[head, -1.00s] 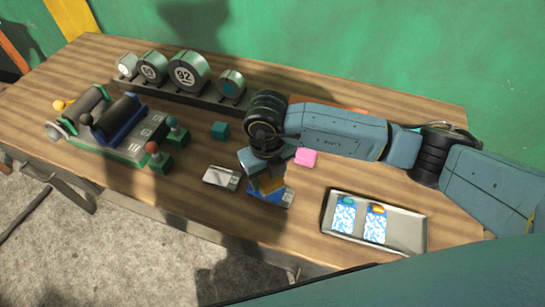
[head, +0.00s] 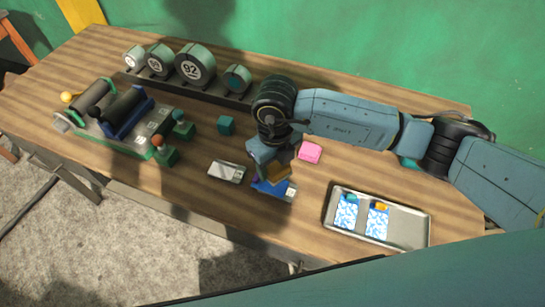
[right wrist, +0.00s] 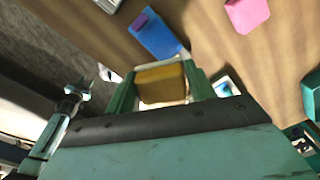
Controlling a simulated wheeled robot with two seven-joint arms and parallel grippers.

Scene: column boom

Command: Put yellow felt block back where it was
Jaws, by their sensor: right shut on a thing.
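The yellow felt block (head: 279,174) is held between the fingers of my right gripper (head: 274,167), above the table. In the right wrist view the block (right wrist: 160,80) sits between both fingers of the gripper (right wrist: 160,86). A blue card-like piece (head: 268,189) with a pale right end lies below and just in front of it; the right wrist view shows a purple block (right wrist: 140,21) on the blue piece (right wrist: 155,37). Whether the yellow block touches anything below cannot be told. My left gripper is not in view.
A pink block (head: 310,151) lies right of the gripper, a teal block (head: 226,125) behind left. A grey-white card (head: 227,171) lies left. A metal tray (head: 407,229) with two patterned cards stands front right. A roller device (head: 120,125) and numbered drums (head: 195,65) are at left.

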